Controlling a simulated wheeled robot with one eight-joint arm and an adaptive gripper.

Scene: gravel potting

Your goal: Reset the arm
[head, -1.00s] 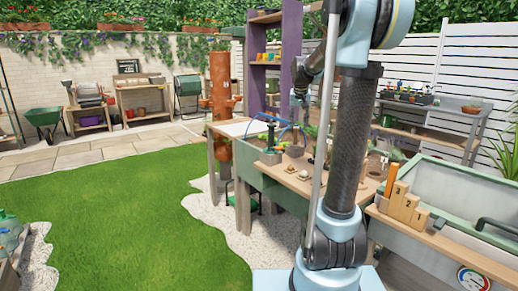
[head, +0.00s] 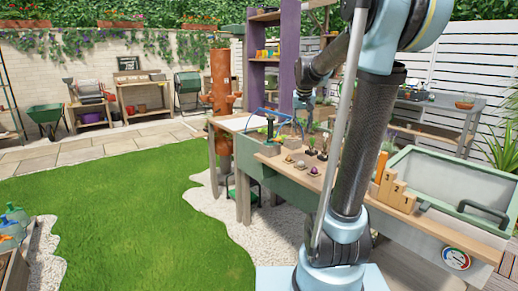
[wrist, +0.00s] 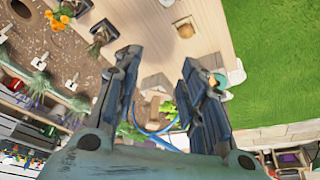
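My gripper (wrist: 159,62) is open in the wrist view, its two dark fingers apart with nothing held between them. In the head view my gripper (head: 303,102) is small, above the potting bench, and its fingers are too small to read. The wooden potting bench (head: 300,170) stands below it. In the wrist view a blue hoop (wrist: 150,133) and green leaves lie beyond the fingers, far below; part of them is hidden by the fingers.
A purple shelf (head: 286,60) and an orange-brown column (head: 221,95) stand behind the bench. The lawn (head: 120,215) at the left is clear.

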